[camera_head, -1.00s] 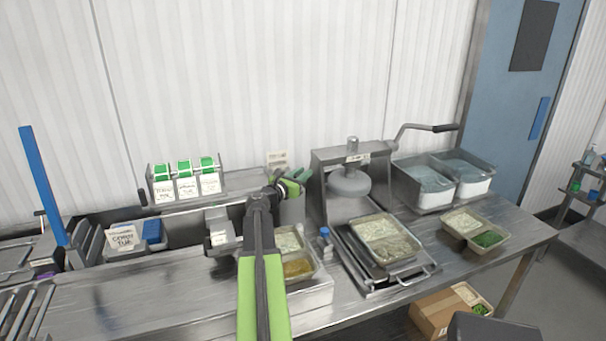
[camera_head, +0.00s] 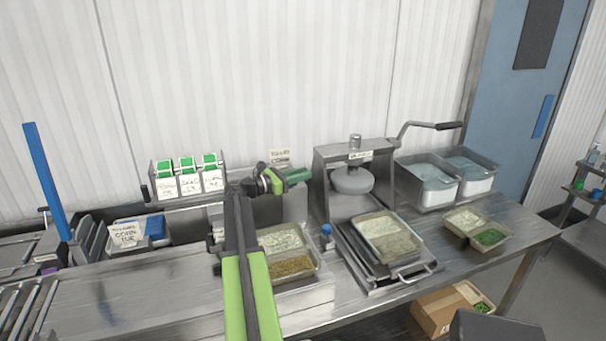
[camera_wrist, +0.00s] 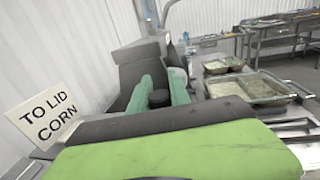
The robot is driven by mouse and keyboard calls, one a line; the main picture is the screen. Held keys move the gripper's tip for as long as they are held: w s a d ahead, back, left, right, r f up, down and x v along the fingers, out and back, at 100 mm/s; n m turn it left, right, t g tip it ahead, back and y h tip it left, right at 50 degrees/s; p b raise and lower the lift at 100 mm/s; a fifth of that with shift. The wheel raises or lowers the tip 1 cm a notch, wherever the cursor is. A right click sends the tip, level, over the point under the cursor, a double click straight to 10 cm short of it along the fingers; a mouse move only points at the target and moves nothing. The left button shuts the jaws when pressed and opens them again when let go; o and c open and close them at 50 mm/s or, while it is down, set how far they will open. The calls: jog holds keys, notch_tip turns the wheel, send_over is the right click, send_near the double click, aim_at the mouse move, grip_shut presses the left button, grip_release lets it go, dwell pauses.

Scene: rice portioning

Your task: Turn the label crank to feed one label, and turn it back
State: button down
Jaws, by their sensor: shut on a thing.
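My gripper (camera_head: 297,176) has green fingers and is at the back of the bench, in front of the wall and left of the steel press. In the wrist view its fingers (camera_wrist: 155,90) are shut on a short dark knob, the crank handle (camera_wrist: 158,99). The crank's arm is hidden behind my gripper. A grey metal housing (camera_wrist: 138,55) stands just beyond the fingers. A label rack (camera_head: 187,194) with green-topped label rolls stands to the left of my gripper.
A "To lid corn" sign (camera_head: 279,157) stands close behind my gripper; the wrist view shows it at left (camera_wrist: 45,115). The press (camera_head: 340,205) is close on the right. A filled two-part tray (camera_head: 312,262) lies below my arm. The bench's front left is clear.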

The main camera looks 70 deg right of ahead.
jog(key=shift+w, duration=0.1)
dwell(0.3)
jog(key=c, duration=1.2)
grip_release()
jog(key=v, duration=0.7)
jog(key=shift+w+a, duration=0.15)
jog(key=shift+a, duration=0.05)
